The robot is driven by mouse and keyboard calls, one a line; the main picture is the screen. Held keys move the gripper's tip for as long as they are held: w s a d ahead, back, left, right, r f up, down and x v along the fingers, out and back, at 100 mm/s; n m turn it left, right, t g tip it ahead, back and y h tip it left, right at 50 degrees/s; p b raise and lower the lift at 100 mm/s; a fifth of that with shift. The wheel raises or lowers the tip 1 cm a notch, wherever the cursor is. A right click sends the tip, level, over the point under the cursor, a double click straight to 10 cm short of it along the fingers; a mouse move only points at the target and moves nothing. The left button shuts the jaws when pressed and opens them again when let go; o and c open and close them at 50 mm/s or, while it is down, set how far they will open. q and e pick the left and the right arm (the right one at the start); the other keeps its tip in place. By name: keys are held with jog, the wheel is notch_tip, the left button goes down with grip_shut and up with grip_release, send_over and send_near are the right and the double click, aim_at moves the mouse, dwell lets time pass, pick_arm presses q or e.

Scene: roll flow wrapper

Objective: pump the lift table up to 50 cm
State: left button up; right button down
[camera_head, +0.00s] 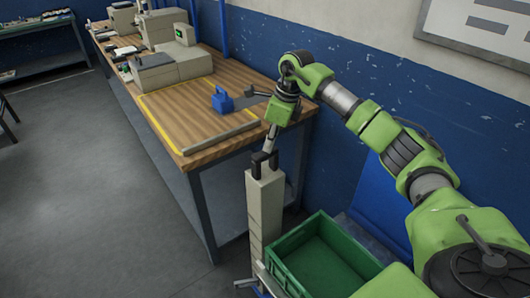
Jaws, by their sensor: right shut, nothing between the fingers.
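My right gripper (263,159) hangs at the end of my green right arm, near the front right corner of the wooden bench. Its dark fingers are shut with nothing between them. They are right at the top of an upright beige column (264,212); whether they touch it I cannot tell. A green crate (284,275) stands low at the bottom, just right of the column. A small part of what looks like the lift table (259,274) shows beside the crate. Its platform, pedal and height are mostly hidden or out of frame. My left gripper is not in view.
The wooden bench (190,112) carries a blue object (222,100), a grey bar (220,134) and beige machines (172,68). A blue wall runs behind it. Another table (40,27) stands at the far left.

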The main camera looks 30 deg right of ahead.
aim_at(269, 158)
notch_tip(269, 158, down, 5)
jog(key=b, duration=0.3)
jog(key=shift+f, duration=0.15)
jog(key=shift+r, duration=0.2)
jog(key=shift+s+d+r+p, duration=0.25)
jog(key=shift+s+d, duration=0.3)
jog(key=shift+s, duration=0.1)
jog(key=shift+s+d+r+p, duration=0.25)
jog(key=shift+s+d, duration=0.25)
jog(key=shift+s, duration=0.15)
jog(key=shift+w, duration=0.1)
jog(key=shift+r, duration=0.15)
jog(key=v, duration=1.1)
jog(key=shift+r, duration=0.35)
jog(key=shift+d, duration=0.1)
